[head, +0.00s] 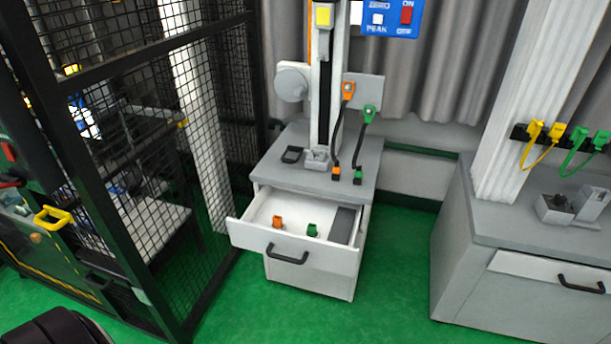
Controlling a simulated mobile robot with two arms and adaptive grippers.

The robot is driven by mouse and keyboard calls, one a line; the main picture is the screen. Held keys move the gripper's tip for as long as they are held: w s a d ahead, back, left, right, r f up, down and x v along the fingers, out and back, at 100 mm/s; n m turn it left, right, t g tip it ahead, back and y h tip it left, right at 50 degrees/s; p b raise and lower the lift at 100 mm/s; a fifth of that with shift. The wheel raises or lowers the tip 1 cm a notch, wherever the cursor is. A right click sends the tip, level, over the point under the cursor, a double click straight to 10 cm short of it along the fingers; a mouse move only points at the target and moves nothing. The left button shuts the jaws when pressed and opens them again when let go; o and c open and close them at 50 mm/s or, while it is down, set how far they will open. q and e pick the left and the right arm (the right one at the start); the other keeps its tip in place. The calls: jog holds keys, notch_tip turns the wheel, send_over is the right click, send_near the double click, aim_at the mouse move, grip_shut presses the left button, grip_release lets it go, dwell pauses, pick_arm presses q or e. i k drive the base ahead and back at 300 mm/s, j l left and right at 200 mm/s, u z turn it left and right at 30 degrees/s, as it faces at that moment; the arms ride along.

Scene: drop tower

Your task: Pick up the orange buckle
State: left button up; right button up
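A small orange piece (277,222), which looks like the orange buckle, stands in the open white drawer (250,233) of the middle cabinet, left of the drawer's centre. A small green piece (312,230) is to its right in the same drawer. Other orange parts show above: an orange plug (348,89) on the tower's plate and an orange cable end (336,172) on the cabinet top.
The cabinet (318,281) carries a drop tower, cables and a dark flat item (292,154). A black mesh cage (130,150) stands close on the left. A second cabinet (480,265) is at right, its drawer slightly open. Green floor (390,305) is clear in front.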

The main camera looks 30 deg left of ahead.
aim_at(277, 220)
jog(key=i+l, duration=0.15)
jog(key=i, duration=0.2)
jog(key=i+l+u, duration=0.25)
jog(key=i+u, duration=0.15)
jog(key=i+l+u, duration=0.35)
